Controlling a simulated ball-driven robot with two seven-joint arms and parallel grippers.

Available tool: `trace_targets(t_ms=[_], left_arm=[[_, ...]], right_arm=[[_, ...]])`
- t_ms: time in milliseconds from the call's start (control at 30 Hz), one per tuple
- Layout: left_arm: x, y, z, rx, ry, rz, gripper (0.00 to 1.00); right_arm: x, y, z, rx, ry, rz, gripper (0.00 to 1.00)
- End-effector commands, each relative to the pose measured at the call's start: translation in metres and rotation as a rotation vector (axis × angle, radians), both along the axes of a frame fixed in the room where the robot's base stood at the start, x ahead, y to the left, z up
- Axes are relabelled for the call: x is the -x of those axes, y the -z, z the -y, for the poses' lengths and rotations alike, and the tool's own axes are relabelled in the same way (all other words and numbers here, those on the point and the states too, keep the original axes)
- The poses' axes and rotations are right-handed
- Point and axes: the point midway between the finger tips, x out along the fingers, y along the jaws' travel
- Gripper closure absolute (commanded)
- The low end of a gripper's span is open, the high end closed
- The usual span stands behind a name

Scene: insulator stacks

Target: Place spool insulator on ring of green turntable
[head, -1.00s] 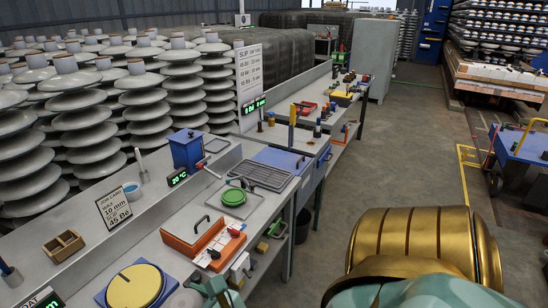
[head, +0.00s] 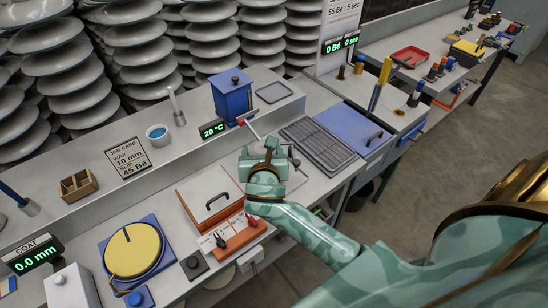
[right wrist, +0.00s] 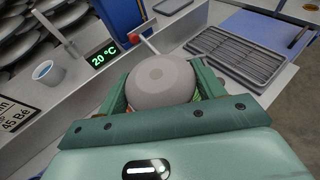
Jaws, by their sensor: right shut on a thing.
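My right gripper (head: 265,158) is over the bench between the orange-edged tray and the dark slatted rack. In the right wrist view it is shut on a grey, rounded spool insulator (right wrist: 162,78), whose pale round end faces the camera, between the two green fingers. The green turntable is not clearly visible now; my gripper and arm cover the spot where a green disc showed earlier. Only part of a grey plate (head: 297,178) shows beside the gripper. I cannot tell whether the insulator touches anything below. My left gripper is not in view.
A blue box (head: 231,95) with a red-knobbed lever stands just behind the gripper. The slatted rack (head: 318,140) lies to the right, the orange-edged tray (head: 208,200) to the left. A yellow disc on a blue base (head: 133,250) is farther left.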

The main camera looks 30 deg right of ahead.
Motion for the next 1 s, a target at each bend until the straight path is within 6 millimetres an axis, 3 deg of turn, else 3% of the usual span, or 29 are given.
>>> trace_targets(t_ms=[133,333,567,800,1000], left_arm=[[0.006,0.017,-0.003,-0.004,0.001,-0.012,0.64],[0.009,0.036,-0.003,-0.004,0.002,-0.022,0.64],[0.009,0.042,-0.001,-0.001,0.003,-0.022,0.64],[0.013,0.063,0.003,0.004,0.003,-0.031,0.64],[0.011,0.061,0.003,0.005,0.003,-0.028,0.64]], right_arm=[[-0.029,0.023,0.035,0.006,0.002,0.001,0.68],[-0.049,0.062,0.059,0.004,0.000,-0.001,0.68],[-0.057,0.074,0.068,0.002,-0.001,0.002,0.68],[-0.060,0.112,0.072,0.002,-0.002,-0.003,0.68],[-0.060,0.109,0.072,0.001,-0.003,0.002,0.68]])
